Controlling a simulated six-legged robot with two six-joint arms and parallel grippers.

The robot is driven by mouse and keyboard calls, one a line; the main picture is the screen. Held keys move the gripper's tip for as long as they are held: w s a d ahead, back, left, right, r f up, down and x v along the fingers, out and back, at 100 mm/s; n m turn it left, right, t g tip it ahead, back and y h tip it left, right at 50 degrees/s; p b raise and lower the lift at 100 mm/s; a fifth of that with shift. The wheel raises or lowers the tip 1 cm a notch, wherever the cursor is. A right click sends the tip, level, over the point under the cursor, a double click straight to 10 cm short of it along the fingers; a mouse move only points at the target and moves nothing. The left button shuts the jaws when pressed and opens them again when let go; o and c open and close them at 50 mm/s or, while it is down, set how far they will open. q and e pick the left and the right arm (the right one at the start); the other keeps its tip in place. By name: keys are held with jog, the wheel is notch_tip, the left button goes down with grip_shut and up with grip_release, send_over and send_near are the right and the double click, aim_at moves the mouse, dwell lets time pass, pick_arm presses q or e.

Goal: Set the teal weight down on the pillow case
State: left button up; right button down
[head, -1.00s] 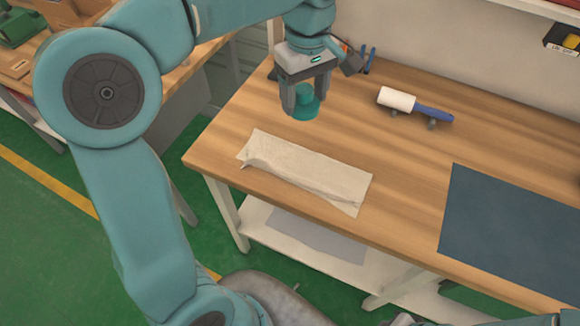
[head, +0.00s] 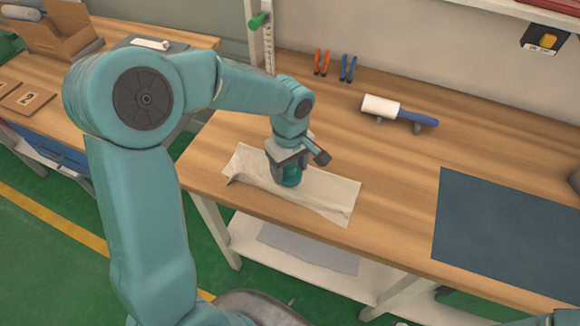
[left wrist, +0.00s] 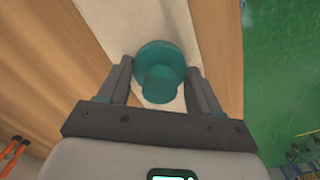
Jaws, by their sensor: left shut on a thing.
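The teal weight (head: 291,175) is between the fingers of my left gripper (head: 286,180), over the middle-left part of the pillow case. In the left wrist view the weight (left wrist: 160,72) has a wide round base and a narrower knob, with my left gripper's fingers (left wrist: 162,88) on either side of the knob. The cream pillow case (head: 325,196) lies flat and a little wrinkled on the wooden table (head: 400,160). I cannot tell whether the weight's base touches the cloth. My right gripper is not in view.
A lint roller (head: 400,110) with a blue handle rests on a stand behind. A dark blue mat (head: 505,235) lies at the right. The table's front edge is close to the pillow case.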

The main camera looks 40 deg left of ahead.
pick_arm(q)
jog(key=shift+f, duration=0.15)
jog(key=shift+d, duration=0.1)
jog(key=shift+f+b, duration=0.5)
jog(key=shift+b, duration=0.15)
jog(key=shift+f, duration=0.1)
jog(key=o, duration=1.4)
jog(key=shift+o, duration=0.2)
jog(key=shift+s, duration=0.1)
